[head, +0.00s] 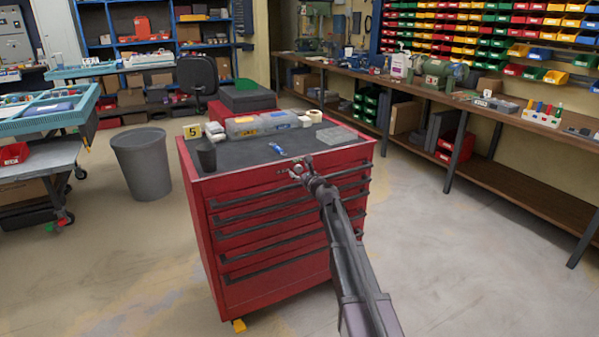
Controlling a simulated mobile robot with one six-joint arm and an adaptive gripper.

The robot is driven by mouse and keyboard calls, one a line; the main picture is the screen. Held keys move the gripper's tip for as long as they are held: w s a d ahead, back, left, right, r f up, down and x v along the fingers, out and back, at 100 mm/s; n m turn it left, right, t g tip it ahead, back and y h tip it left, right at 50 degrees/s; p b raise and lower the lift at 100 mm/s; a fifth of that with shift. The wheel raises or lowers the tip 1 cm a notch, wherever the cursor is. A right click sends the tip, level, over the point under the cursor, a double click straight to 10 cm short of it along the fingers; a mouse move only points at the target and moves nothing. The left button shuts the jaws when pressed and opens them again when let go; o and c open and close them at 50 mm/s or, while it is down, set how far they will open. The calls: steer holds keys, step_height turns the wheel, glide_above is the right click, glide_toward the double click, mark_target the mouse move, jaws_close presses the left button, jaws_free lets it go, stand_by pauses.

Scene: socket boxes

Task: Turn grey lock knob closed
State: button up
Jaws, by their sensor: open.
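A red tool cabinet (262,260) with several drawers stands in the middle of the head view. A small light grey round spot that looks like the lock knob (298,169) shows at the top of its front face, right of centre. My gripper (303,170) is open at the top front edge of the cabinet, close around or beside this spot. The jaws partly hide it, and I cannot tell whether they touch it. The knob is too small to read which way it is turned. My dark arm reaches up from the lower right.
A grey bin (142,165) stands left. A long workbench (470,108) runs along the right. The floor between is clear.

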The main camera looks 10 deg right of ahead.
jaws_close()
steer(key=shift+n, duration=0.3)
steer(key=n, duration=0.8)
steer(key=shift+n, duration=0.3)
steer(key=n, duration=0.4)
steer(key=shift+n, duration=0.3)
steer(key=shift+w+n, duration=0.1)
steer(key=shift+n, duration=2)
